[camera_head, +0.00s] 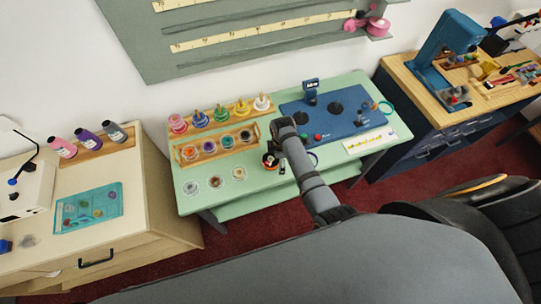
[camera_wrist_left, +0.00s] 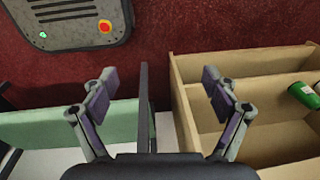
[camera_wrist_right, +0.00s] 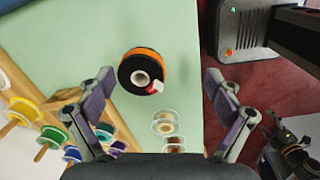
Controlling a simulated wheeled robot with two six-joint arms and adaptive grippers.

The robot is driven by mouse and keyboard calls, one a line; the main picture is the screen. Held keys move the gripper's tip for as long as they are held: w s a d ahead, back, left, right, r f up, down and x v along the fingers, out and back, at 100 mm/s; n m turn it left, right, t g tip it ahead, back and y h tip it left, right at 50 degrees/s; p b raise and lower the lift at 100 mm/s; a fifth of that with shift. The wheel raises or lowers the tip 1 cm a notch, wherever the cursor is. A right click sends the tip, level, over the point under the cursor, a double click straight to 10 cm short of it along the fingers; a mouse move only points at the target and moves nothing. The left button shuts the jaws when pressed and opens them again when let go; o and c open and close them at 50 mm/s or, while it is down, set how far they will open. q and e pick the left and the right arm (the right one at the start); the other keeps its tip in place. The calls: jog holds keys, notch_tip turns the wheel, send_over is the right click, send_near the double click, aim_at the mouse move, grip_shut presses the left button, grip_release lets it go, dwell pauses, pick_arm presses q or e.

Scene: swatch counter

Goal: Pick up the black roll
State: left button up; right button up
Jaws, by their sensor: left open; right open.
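The black roll (camera_wrist_right: 128,73) has an orange band and a pale core. It lies on the green table (camera_wrist_right: 180,28) in the right wrist view, ahead of my right gripper (camera_wrist_right: 158,85) and a little left of the middle between its fingers. That gripper is open and empty. In the head view the roll (camera_head: 268,160) shows only partly beside my right arm, near the table's front. My left gripper (camera_wrist_left: 156,83) is open and empty in the left wrist view, over the floor and tan drawers. I cannot make it out in the head view.
Wooden racks of coloured spools (camera_head: 215,147) stand left of the roll, with several clear-rimmed discs (camera_head: 215,182) in front. A blue mat (camera_head: 335,107) covers the table's right part. In the left wrist view, a tan open compartment (camera_wrist_left: 262,62) stands at right.

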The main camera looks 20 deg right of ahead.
aim_at(271, 159)
jog(key=w+a+r+n, duration=0.1)
jog(key=w+r+n, duration=0.1)
jog(key=w+a+r+n, duration=0.2)
jog(key=shift+a+r+g+p, duration=0.2)
jog(key=shift+r+g+p, duration=0.1)
jog(key=shift+p, duration=0.05)
jog(key=shift+n, duration=0.3)
jog(key=shift+f, duration=0.25)
notch_tip(271, 159, down, 5)
jog(key=shift+r+b, duration=0.1)
jog(key=shift+b, duration=0.5)
jog(key=f+b, duration=0.2)
jog(key=b, duration=0.1)
jog(key=d+f+b, duration=0.1)
jog(key=f+b, duration=0.2)
jog(key=shift+s+f, duration=0.15)
jog(key=shift+f, duration=0.15)
pick_arm(q)
notch_tip(271, 159, down, 6)
jog(key=w, duration=0.1)
pick_arm(e)
jog(key=shift+r, duration=0.2)
jog(key=shift+c, duration=0.4)
pick_arm(q)
jog(key=shift+w, duration=0.1)
pick_arm(e)
jog(key=c, duration=1.2)
